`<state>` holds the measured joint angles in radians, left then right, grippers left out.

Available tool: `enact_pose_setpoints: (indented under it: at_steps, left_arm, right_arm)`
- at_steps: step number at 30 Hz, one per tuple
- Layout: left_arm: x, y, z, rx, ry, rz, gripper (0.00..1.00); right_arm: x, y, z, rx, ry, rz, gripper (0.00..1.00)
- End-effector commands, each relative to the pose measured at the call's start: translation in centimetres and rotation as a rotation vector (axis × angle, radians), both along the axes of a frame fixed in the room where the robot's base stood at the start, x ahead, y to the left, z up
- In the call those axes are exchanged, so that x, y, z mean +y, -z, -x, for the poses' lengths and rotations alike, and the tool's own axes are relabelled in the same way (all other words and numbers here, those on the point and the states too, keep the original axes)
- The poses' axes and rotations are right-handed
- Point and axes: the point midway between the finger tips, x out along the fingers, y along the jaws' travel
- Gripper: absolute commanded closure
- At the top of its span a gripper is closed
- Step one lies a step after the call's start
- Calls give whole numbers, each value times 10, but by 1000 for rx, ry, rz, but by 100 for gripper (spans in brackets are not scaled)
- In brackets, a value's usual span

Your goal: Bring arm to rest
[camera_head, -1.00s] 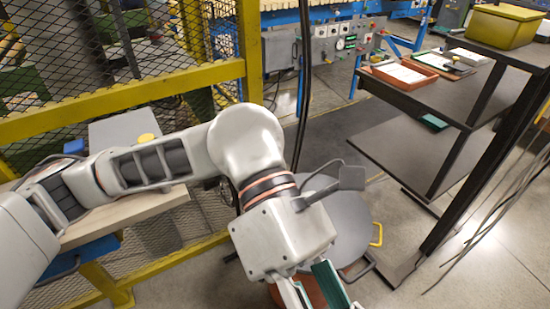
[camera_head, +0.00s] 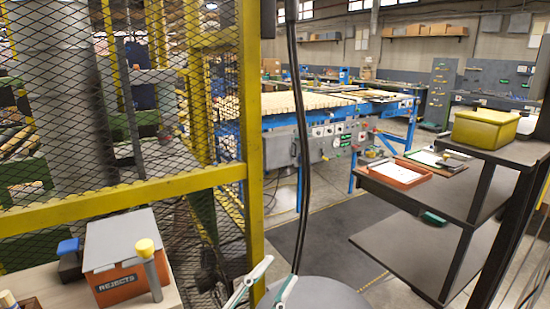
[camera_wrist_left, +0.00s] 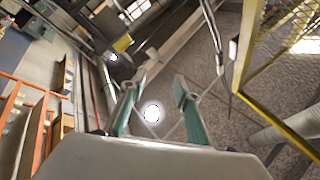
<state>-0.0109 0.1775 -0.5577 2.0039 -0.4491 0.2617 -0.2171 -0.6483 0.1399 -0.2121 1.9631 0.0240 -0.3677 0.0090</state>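My right arm and gripper are in neither view.
A dark shelf (camera_head: 410,257) at right holds a red-rimmed tray (camera_head: 400,174) and a yellow bin (camera_head: 485,128).

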Motion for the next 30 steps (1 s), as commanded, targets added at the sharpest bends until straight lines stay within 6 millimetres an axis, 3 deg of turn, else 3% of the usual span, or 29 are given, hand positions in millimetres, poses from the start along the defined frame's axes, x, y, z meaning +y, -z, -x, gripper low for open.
enact_pose_setpoints:
  at_steps: [1,5,8,12,18,21,24,30]
  left_arm:
    - [15,35,-5,111,-40,7,69]
    - [54,117,-8,363,-135,19,69]
    - [83,179,3,547,-202,26,69]
    - [123,261,36,790,-291,32,69]
    - [171,353,101,1082,-398,36,69]
    - [186,380,128,1177,-434,36,69]
    - [196,395,145,1233,-455,36,69]
    - [200,402,153,1259,-465,36,69]
  right_arm:
    - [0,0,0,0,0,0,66]
    - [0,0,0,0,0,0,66]
    - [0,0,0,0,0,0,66]
    - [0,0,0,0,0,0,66]
    - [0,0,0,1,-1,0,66]
    - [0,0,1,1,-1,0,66]
    - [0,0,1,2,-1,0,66]
    - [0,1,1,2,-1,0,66]
